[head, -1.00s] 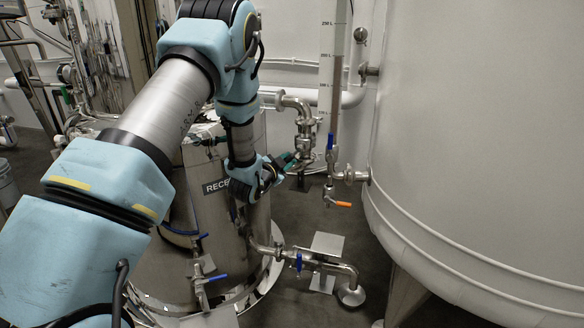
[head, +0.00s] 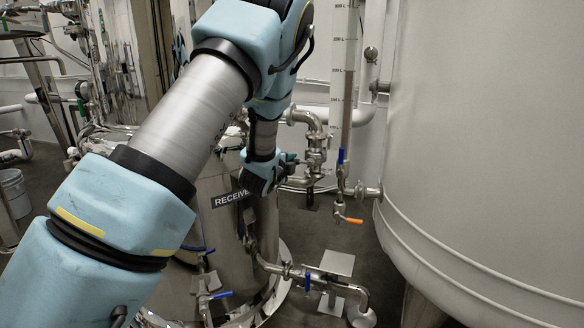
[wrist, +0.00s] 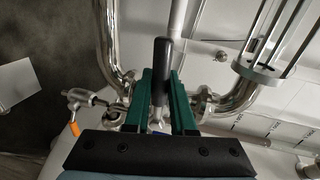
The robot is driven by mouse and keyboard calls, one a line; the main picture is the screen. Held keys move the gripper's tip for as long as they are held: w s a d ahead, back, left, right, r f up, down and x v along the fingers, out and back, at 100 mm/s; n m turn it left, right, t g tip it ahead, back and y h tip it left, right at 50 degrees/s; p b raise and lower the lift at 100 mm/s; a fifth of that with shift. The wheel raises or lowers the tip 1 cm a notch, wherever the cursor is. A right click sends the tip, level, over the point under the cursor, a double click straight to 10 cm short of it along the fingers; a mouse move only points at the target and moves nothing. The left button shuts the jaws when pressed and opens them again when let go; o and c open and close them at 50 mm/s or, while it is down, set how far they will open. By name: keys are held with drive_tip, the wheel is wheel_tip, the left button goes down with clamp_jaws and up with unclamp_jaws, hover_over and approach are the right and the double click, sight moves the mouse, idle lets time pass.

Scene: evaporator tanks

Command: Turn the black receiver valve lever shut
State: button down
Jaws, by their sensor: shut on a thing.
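The black valve lever (wrist: 162,62) stands between the two green fingers of my gripper (wrist: 161,82) in the wrist view. The gripper is shut on it, and the lever's dark end sticks out past the fingertips. In the head view my gripper (head: 292,158) is beside the steel valve pipe (head: 316,145), above and right of the receiver tank (head: 225,235). The lever is too small and hidden to make out there. The valve body is mostly hidden behind the fingers in the wrist view.
A large pale tank (head: 490,150) fills the right side. A sight tube with a blue lever (head: 341,156) and an orange lever (head: 349,219) stands right of my gripper. A low pipe with another blue lever (head: 307,283) runs near the floor. Open floor shows between the tanks.

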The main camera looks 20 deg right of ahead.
drive_tip(key=shift+r+m, duration=0.3)
idle(0.4)
drive_tip(key=c, duration=0.8)
unclamp_jaws()
drive_tip(key=shift+o, duration=0.2)
drive_tip(key=shift+s+a, duration=0.1)
drive_tip(key=v, duration=1)
drive_tip(key=shift+s+a, duration=0.2)
